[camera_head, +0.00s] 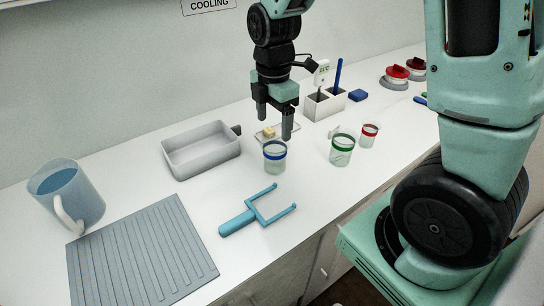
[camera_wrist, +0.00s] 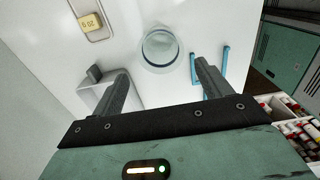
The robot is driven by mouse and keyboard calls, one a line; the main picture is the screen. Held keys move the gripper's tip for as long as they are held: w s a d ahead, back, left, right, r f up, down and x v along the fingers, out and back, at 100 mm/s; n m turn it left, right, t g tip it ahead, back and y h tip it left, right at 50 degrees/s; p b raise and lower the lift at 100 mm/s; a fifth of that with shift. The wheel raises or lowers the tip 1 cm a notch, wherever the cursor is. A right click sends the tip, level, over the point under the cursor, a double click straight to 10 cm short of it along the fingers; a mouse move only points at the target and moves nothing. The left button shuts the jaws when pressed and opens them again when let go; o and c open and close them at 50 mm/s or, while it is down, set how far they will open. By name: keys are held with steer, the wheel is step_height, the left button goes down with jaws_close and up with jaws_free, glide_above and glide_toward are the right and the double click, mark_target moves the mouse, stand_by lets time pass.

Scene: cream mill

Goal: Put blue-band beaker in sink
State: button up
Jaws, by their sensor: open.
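The blue-band beaker (camera_head: 275,158) is a clear cup with a blue ring near its rim, upright on the white counter. My gripper (camera_head: 274,122) is open and empty, pointing down just above and behind the beaker. In the wrist view the beaker (camera_wrist: 160,52) appears beyond the fingertips (camera_wrist: 162,75), centred between them and not held. A grey rectangular basin (camera_head: 203,165), which looks like the sink, lies to the left of the beaker. Its corner (camera_wrist: 97,96) also shows in the wrist view, partly hidden by a finger.
A green-band beaker (camera_head: 342,150) and a red-band beaker (camera_head: 369,135) stand to the right. A blue forked tool (camera_head: 262,209) lies in front. A small tray with a yellow block (camera_head: 268,132) is behind my gripper. A blue jug (camera_head: 68,192) and a ribbed grey mat (camera_head: 140,258) are at left.

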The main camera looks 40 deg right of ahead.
mark_target(275, 159)
step_height(275, 159, down, 8)
steer(key=shift+r+p, duration=0.2)
steer(key=shift+p, duration=0.1)
steer(key=shift+d+f+p, duration=0.15)
steer(key=shift+f+p, duration=0.45)
steer(key=shift+f, duration=2)
steer(key=c, duration=0.9)
steer(key=shift+r, duration=0.1)
steer(key=shift+c, duration=0.5)
